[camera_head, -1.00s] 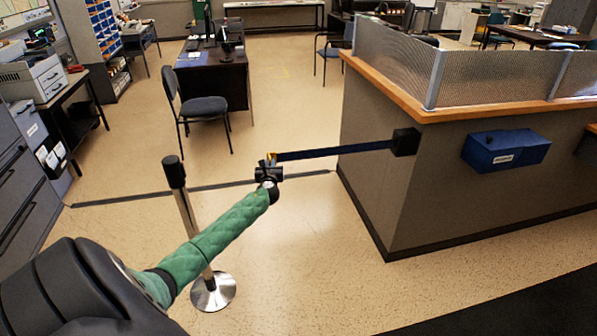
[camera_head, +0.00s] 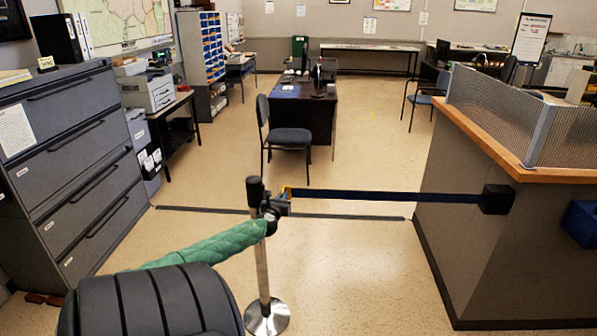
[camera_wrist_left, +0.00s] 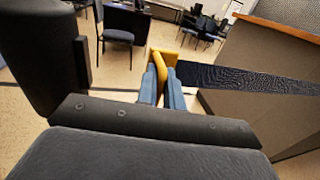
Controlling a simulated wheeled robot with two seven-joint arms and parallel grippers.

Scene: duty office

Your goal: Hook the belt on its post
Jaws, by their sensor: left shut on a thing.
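The belt (camera_head: 390,196) is a dark blue strap pulled out level from a black box (camera_head: 497,199) on the counter's side. Its yellow end (camera_wrist_left: 164,54) is pinched between the blue-grey fingertips of my left gripper (camera_wrist_left: 163,86). In the head view my left gripper (camera_head: 284,200) is beside the upper part of the post, just to its right. The post (camera_head: 262,265) is a chrome pole with a black head (camera_head: 254,188) and a round base. A large black upright, seemingly the post's head (camera_wrist_left: 38,55), fills the wrist view's left. Any contact is unclear. My right gripper is not in view.
The counter (camera_head: 475,255) with a mesh screen stands at right. A grey drawer cabinet (camera_head: 85,170) is at left. A chair (camera_head: 288,137) and desk (camera_head: 300,105) stand behind the post. A dark strip (camera_head: 345,216) crosses the floor. Floor between post and counter is clear.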

